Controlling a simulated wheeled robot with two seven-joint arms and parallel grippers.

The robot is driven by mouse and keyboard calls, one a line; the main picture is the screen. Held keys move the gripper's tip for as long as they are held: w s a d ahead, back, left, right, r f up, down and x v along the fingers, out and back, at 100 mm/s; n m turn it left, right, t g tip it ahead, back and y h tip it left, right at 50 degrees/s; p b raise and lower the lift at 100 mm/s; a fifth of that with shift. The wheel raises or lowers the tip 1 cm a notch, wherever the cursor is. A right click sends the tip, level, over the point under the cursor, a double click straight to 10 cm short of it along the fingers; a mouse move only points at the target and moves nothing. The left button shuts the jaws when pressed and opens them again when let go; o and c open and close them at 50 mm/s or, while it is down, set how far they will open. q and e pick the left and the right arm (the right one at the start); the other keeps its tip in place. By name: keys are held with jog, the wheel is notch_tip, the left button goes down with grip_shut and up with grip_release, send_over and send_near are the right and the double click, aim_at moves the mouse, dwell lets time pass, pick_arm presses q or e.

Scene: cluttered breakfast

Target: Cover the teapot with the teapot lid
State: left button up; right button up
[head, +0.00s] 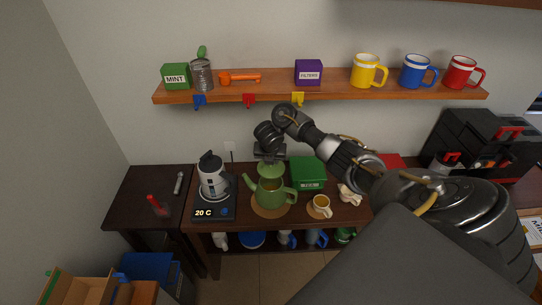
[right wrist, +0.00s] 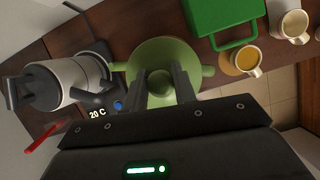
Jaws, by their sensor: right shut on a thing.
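The green teapot (head: 270,193) stands on a round brown mat (head: 268,211) on the table, spout to the left and handle to the right. The green teapot lid (head: 271,170) is right over the teapot's mouth; I cannot tell whether it rests on the rim or hovers just above. In the right wrist view the lid (right wrist: 160,58) hides the teapot's opening. My right gripper (head: 270,157) comes from above and is shut on the lid's knob, with a finger on each side of it in the right wrist view (right wrist: 161,83). My left gripper is not in view.
A kettle (head: 213,180) on a base reading "20 C" stands left of the teapot. A green box (head: 308,172) is at the back right, and a cup of tea (head: 321,206) stands right of the teapot. A shelf (head: 330,86) with mugs and boxes runs above.

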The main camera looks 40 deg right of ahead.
jog(key=shift+f+b, duration=2.5)
jog(key=shift+f, duration=0.45)
jog(key=shift+f+b, duration=0.95)
jog(key=shift+f, duration=0.25)
jog(key=o, duration=1.1)
notch_tip(320, 180, up, 6)
jog(key=p, duration=0.6)
jog(key=shift+r, duration=0.1)
